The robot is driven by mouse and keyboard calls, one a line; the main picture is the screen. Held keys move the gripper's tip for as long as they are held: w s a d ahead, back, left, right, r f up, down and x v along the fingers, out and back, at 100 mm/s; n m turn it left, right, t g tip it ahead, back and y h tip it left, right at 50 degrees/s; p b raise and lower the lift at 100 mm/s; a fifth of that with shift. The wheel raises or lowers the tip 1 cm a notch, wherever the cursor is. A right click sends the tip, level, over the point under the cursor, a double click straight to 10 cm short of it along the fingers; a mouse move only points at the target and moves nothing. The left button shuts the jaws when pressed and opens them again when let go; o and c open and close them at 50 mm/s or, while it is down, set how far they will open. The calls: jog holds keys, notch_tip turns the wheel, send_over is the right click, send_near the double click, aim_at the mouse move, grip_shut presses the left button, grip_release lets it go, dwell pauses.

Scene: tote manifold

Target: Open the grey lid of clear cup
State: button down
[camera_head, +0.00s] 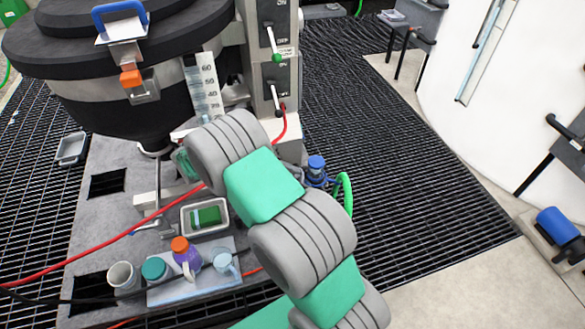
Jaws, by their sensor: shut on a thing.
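A small pale, see-through cup (225,264) stands at the right end of a light tray (190,288) at the lower left; I take it for the clear cup. It is too small to tell whether a grey lid is on it. My grey and green arm reaches from the bottom up to the left, and its far end is beside the machine, above and behind the tray. My gripper's fingers are hidden behind the arm, so what is between them does not show.
A purple bottle with an orange cap (186,258), a teal-topped container (155,270) and a white mug (122,276) stand left of the cup. A shallow dish (205,217) holds a green item. A dark tank (120,60) rises behind. Red hoses cross the area.

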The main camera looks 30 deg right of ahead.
jog(key=shift+w+a+g+h, duration=0.25)
jog(key=shift+a+h, duration=0.45)
jog(key=shift+h, duration=0.4)
jog(key=c, duration=1.4)
grip_release()
jog(key=shift+o, duration=0.2)
jog(key=s+a+r+p, duration=0.1)
jog(key=s+a+r, duration=0.3)
jog(key=s+r, duration=0.9)
jog(key=shift+s+p, duration=0.2)
jog(key=shift+p, duration=0.1)
